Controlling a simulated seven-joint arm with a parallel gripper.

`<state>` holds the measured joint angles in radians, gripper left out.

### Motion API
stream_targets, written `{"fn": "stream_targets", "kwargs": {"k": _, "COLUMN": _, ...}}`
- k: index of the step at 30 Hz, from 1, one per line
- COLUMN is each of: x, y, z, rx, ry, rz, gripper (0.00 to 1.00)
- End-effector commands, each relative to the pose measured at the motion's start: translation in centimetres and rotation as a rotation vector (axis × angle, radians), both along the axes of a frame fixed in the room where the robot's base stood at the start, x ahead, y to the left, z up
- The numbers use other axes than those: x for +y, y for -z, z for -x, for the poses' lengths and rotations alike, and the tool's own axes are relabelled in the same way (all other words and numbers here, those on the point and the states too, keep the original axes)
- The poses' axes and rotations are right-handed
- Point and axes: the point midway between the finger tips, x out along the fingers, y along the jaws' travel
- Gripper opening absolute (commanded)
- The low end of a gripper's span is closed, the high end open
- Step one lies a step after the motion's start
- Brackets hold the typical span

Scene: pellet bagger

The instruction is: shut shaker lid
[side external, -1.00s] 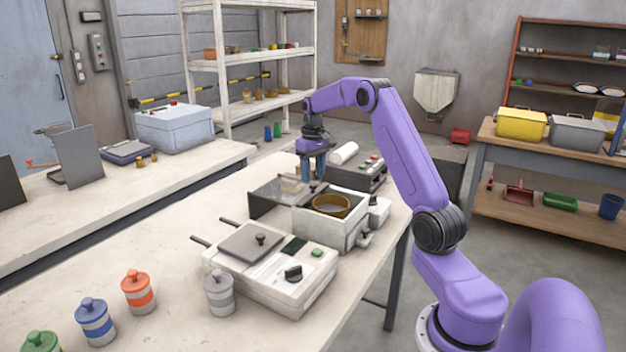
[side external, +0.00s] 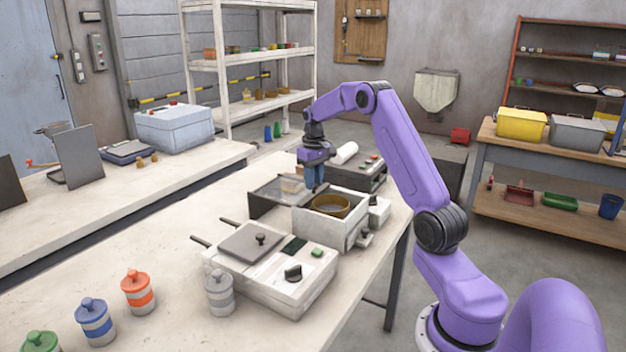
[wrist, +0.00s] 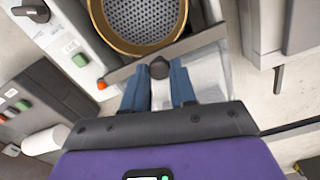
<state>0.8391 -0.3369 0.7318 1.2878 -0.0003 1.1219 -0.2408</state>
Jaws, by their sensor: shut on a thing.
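The shaker is a white box (side external: 336,232) on the near table, with a brass-rimmed sieve (side external: 331,205) in its open top. The sieve's perforated mesh (wrist: 145,15) fills the top of the wrist view. The shaker lid (side external: 277,191), a see-through panel with a dark edge, stands open on the sieve's far left side. In the wrist view, the lid's dark edge bar (wrist: 205,40) runs beside the sieve and carries a dark round knob (wrist: 159,68). My gripper (side external: 316,187) is at this edge, its blue fingers (wrist: 159,82) shut on the knob. The fingers partly hide the lid.
A white unit (side external: 272,268) with a dark plate and knob stands in front of the shaker. A dark-topped device (side external: 358,175) stands behind it. Striped canisters (side external: 138,292) stand at the front left. The table's left middle is clear.

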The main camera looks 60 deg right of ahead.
Motion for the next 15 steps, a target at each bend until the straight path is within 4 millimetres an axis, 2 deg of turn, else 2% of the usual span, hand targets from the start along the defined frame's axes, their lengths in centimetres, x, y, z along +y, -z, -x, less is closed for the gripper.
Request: {"fn": "stream_targets", "kwargs": {"k": 15, "x": -0.2, "y": -0.2, "z": 7.2, "rx": -0.001, "ry": 0.003, "rz": 0.001, "gripper": 0.00}}
